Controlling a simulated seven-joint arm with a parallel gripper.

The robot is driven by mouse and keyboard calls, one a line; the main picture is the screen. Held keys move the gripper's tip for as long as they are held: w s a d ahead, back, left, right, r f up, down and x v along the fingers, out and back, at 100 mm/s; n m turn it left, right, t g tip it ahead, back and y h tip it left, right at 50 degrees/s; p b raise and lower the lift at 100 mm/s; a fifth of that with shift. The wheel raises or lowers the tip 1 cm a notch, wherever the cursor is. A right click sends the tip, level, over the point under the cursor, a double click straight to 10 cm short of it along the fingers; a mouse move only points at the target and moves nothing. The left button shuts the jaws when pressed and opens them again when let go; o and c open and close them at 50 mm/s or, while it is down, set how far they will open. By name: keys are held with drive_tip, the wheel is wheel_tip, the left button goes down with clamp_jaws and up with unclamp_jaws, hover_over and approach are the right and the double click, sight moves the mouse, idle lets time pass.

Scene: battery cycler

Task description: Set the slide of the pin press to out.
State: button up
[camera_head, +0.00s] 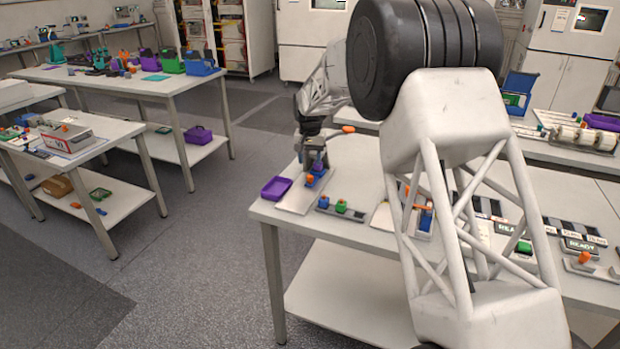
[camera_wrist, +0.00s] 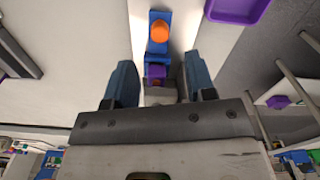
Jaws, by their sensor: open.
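The likely pin press is a small device on a pale base plate (camera_head: 293,200) at the left end of the white table. In the wrist view it has a blue block (camera_wrist: 153,47) with a round orange knob (camera_wrist: 159,31) on top, and a purple part (camera_wrist: 156,72) beside it. I cannot tell for certain which part is the slide, or its position. My gripper (camera_wrist: 160,82) is open above the device. Its two dark blue fingers stand on either side of the line of the purple part, with no visible grip. In the head view my gripper (camera_head: 312,150) partly hides the device.
A purple tray (camera_head: 275,188) lies at the table's left corner, beside the base plate. To the right is a dark strip with a green knob (camera_head: 341,206) and a blue knob (camera_head: 324,202). My arm covers much of the table's middle.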

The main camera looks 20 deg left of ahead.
sight(310, 176)
drive_tip(key=shift+f, duration=0.1)
drive_tip(key=shift+f, duration=3.85)
clamp_jaws()
